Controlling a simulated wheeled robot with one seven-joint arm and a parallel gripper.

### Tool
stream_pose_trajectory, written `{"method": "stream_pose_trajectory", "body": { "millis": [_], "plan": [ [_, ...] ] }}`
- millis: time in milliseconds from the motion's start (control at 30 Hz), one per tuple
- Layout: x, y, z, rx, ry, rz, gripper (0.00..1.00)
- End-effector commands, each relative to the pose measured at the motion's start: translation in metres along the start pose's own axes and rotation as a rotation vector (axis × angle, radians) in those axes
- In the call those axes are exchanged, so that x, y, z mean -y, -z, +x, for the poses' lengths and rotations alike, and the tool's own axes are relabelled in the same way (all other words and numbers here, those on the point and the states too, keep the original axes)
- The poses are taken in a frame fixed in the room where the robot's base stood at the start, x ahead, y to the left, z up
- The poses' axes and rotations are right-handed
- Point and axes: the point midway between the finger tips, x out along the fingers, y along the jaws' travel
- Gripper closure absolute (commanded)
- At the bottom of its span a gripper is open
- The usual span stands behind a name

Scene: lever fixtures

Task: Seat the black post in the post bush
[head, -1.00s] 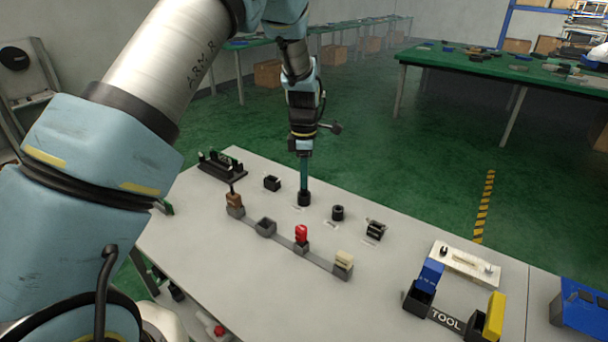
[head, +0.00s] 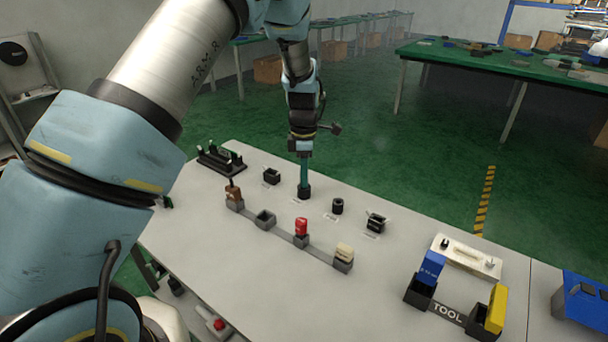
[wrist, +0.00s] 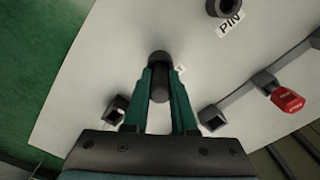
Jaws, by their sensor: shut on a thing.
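My gripper (head: 304,181) points straight down with its green fingers just over a short black cylinder, the post bush (head: 304,193), on the table. In the wrist view my gripper (wrist: 159,84) is shut on the black post (wrist: 159,92), which shows as a dark strip between the fingers. The dark round shape of the bush (wrist: 159,59) lies at the fingertips, in line with the post. A label beside it is mostly hidden. The fingers hide most of the post, and I cannot tell how deep it sits in the bush.
The pin bush (head: 337,206) stands to the right, with a black square socket (head: 271,176) to the left and another black holder (head: 376,222) farther right. In front runs a grey rail with a red piece (head: 301,227). A black rack (head: 220,158) stands far left.

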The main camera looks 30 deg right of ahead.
Motion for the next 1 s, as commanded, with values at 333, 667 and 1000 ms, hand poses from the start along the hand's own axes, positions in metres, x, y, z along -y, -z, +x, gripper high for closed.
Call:
{"method": "stream_pose_trajectory", "body": {
  "millis": [333, 667, 1000],
  "plan": [
    [0.0, 0.0, 0.003, 0.0, 0.0, 0.0, 0.54],
    [0.0, 0.0, 0.003, 0.0, 0.0, 0.0, 0.4],
    [-0.001, -0.001, -0.033, 0.002, -0.006, 0.001, 0.4]
  ]
}}
